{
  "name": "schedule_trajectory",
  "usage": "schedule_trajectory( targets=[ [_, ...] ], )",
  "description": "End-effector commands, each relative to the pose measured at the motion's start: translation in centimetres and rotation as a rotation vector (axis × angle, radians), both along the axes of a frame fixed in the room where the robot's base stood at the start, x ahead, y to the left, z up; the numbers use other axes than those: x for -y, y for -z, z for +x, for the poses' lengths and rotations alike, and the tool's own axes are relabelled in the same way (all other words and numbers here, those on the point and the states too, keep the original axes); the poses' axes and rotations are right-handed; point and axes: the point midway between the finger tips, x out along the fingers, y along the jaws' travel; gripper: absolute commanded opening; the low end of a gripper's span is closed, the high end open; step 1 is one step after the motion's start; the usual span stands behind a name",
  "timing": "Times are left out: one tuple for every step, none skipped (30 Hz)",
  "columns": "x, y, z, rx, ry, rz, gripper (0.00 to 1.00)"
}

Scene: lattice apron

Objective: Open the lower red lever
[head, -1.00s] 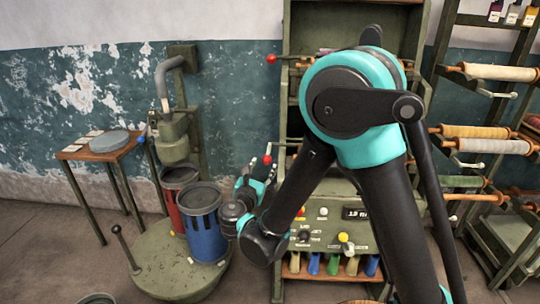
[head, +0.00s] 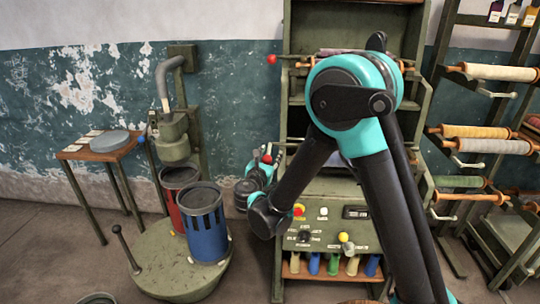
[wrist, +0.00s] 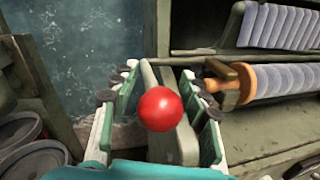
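The lower red lever (head: 267,159) has a red ball knob at the left side of the green machine cabinet. In the wrist view its red ball (wrist: 160,109) sits between the two fingers, with a gap to each side. My gripper (wrist: 160,76) is open around the ball and is not shut on it. In the head view my gripper (head: 261,166) is small and partly hidden by its own wrist, right at the lower lever. Behind the ball a green bar runs away from the camera. The upper red lever (head: 271,59) stands higher on the same side.
A roller with an orange handle (wrist: 242,82) is close on the right in the wrist view. The blue bin (head: 206,230) and red bin (head: 177,205) stand on a round green base at the left. A rack of rollers (head: 490,146) stands at the right.

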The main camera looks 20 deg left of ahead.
Motion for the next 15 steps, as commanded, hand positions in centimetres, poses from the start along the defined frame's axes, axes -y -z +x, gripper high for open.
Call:
schedule_trajectory(
  targets=[
    [0.0, 0.0, -0.01, 0.0, 0.0, 0.0, 0.36],
    [0.0, 0.0, -0.02, 0.0, 0.0, 0.0, 0.32],
    [0.0, 0.0, -0.02, 0.0, 0.0, 0.0, 0.27],
    [0.01, 0.0, -0.02, 0.0, 0.0, 0.0, 0.24],
    [0.01, 0.0, -0.02, 0.0, 0.0, 0.0, 0.2],
    [0.02, 0.0, -0.02, 0.0, 0.0, 0.0, 0.15],
    [0.03, 0.01, -0.02, 0.0, 0.001, 0.0, 0.11],
    [0.04, 0.01, -0.02, 0.0, 0.001, 0.0, 0.07],
    [0.05, 0.01, -0.03, 0.0, 0.001, 0.0, 0.03],
    [0.06, 0.01, -0.03, 0.0, 0.001, 0.0, 0.0],
    [0.07, 0.01, -0.03, 0.0, 0.002, 0.0, 0.0],
    [0.09, 0.02, -0.03, 0.0, 0.002, 0.0, 0.0],
    [0.1, 0.02, -0.03, 0.0, 0.002, 0.0, 0.0],
    [0.12, 0.02, -0.03, -0.001, 0.003, 0.0, 0.0],
    [0.14, 0.03, -0.02, -0.001, 0.003, 0.0, 0.0]
  ],
)
